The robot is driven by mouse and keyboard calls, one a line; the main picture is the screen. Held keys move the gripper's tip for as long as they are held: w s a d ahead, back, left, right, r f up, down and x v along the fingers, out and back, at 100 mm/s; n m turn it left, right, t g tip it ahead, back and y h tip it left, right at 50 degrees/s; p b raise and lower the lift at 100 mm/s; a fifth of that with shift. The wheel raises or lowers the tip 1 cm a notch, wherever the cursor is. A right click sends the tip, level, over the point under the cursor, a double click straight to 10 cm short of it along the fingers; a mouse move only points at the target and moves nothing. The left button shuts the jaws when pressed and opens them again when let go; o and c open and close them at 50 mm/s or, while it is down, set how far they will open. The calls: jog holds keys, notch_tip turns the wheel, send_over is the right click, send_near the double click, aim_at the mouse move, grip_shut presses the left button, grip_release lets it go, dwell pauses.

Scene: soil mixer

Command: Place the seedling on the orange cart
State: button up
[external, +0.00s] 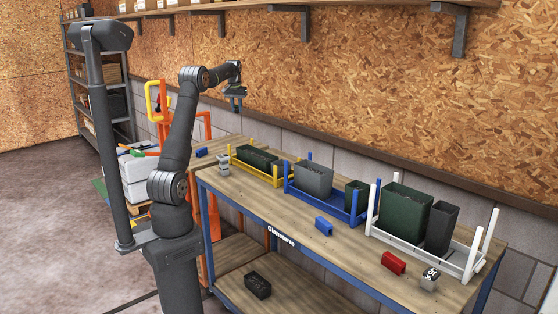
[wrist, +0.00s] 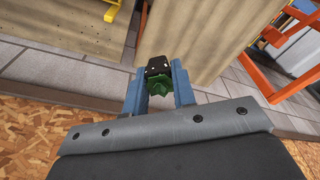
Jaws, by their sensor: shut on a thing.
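The seedling (wrist: 159,84) has green leaves and a small black pot. In the wrist view it sits between the two blue-grey fingers of my gripper (wrist: 158,78), which is shut on it. In the external view my gripper (external: 236,98) is high above the far left end of the workbench, near the wall; the seedling is too small there to make out clearly. An orange frame, seemingly the orange cart (external: 163,125), stands behind my arm at the left, partly hidden by it. Orange bars of it also show at the right of the wrist view (wrist: 276,84), apart from my gripper.
The workbench (external: 350,232) carries yellow, blue (external: 330,205) and white (external: 457,258) racks with pots, plus small blue and red blocks. A black block (external: 258,285) lies on its lower shelf. A wall shelf (external: 250,6) runs above. White boxes (external: 138,168) stand left of my arm.

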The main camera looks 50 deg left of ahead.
jog(key=s+a+n, duration=0.2)
jog(key=s+a, duration=0.3)
jog(key=a, duration=0.2)
notch_tip(320, 180, down, 11)
jog(key=s+a+f, duration=0.1)
jog(key=a+f, duration=0.1)
jog(key=a, duration=0.1)
jog(key=s+a+f, duration=0.1)
jog(key=a+f, duration=0.1)
jog(key=a, duration=0.2)
jog(key=s+a+f, duration=0.1)
jog(key=a+f, duration=0.2)
jog(key=a, duration=0.1)
jog(key=shift+s+a+f, duration=0.1)
jog(key=shift+s+a, duration=0.05)
jog(key=shift+s, duration=0.05)
jog(key=shift+f, duration=1.9)
jog(key=shift+f, duration=0.15)
jog(key=o, duration=1)
jog(key=shift+c, duration=0.2)
notch_tip(320, 180, up, 12)
jog(key=s+d, duration=0.1)
jog(key=shift+d, duration=0.2)
